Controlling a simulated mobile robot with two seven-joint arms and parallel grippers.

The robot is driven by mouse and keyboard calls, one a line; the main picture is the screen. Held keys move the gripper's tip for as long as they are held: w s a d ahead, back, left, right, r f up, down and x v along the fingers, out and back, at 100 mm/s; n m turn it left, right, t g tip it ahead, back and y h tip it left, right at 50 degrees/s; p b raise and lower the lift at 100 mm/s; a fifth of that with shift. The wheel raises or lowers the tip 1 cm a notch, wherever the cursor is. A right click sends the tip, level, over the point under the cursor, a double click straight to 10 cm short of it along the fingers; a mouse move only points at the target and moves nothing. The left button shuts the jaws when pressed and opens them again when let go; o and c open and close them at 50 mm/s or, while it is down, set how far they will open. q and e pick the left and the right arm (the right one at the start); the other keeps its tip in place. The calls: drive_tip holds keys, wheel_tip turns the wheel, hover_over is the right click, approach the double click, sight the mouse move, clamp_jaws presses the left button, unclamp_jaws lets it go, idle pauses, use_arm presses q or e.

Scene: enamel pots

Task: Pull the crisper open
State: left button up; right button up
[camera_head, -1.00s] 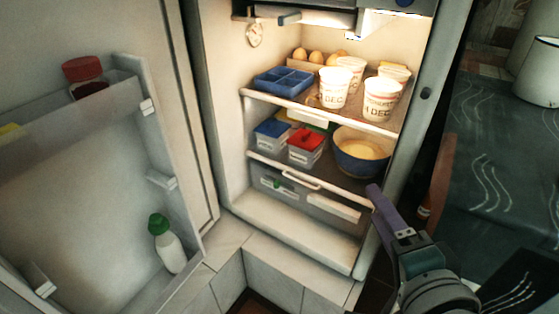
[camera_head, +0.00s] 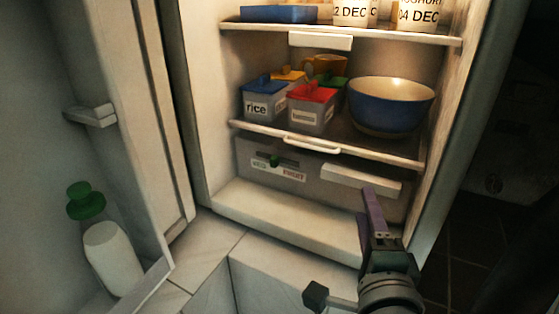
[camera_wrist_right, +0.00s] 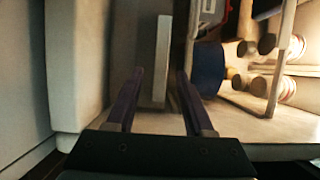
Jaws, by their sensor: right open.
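The crisper (camera_head: 250,160) is a clear drawer at the bottom of the fridge, and it looks shut. Its pale bar handle (camera_head: 362,179) is on the right part of its front. My right gripper (camera_head: 372,193) has its purple fingers just in front of the handle. In the right wrist view, the handle (camera_wrist_right: 162,60) appears as an upright pale bar between the two open fingers (camera_wrist_right: 160,78). I cannot tell whether a finger touches it. My left gripper is out of view.
Above the crisper is a shelf (camera_head: 400,158) with a blue bowl (camera_head: 390,110) and several lidded boxes, including a red-lidded one (camera_head: 311,108). The open fridge door (camera_head: 150,130) is on the left, with a green-capped bottle (camera_head: 110,255). The fridge's right wall (camera_head: 465,130) is close to my gripper.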

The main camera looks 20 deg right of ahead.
sight(358, 186)
drive_tip(key=b+x, duration=0.2)
drive_tip(key=x, duration=0.4)
drive_tip(key=shift+w, duration=0.1)
clamp_jaws()
drive_tip(key=shift+f, duration=0.1)
